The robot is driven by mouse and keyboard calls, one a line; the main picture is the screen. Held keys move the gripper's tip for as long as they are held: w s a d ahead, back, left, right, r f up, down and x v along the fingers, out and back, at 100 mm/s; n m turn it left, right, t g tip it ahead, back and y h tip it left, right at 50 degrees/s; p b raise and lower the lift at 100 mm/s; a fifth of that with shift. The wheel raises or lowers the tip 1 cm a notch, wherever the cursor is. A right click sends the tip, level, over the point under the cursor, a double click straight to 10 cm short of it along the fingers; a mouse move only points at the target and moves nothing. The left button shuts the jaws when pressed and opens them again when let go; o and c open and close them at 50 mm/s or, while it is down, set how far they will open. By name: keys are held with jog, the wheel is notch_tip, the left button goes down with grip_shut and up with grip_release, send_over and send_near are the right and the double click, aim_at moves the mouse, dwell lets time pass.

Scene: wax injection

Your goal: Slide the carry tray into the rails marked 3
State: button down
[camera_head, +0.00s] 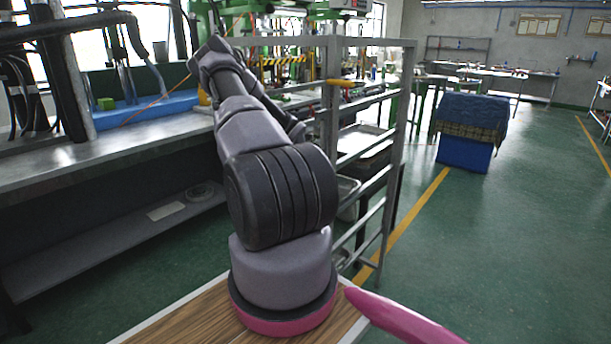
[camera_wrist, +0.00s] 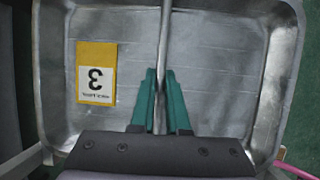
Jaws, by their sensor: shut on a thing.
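In the wrist view, the carry tray (camera_wrist: 218,100) is a shallow grey metal pan with raised, rounded rims. A yellow and white label marked 3 (camera_wrist: 96,85) lies on the left of its floor and reads upside down. A thin metal bar (camera_wrist: 165,40), which looks like the tray's handle, runs down the middle. My gripper (camera_wrist: 160,75) has green fingers closed on this bar, above the tray floor. In the head view my arm hides the gripper. The grey metal rack (camera_head: 385,180) with rails stands behind my arm; no rail number is readable.
Metal pans (camera_head: 362,142) sit on rack levels right of my arm. A long grey workbench (camera_head: 140,140) with a lower shelf stands at left. Open green floor (camera_head: 520,240) lies right of the rack, with a blue cloth-covered box (camera_head: 465,150) farther back.

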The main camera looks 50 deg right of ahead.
jog(key=c, duration=0.8)
grip_release()
jog(key=shift+c, duration=0.2)
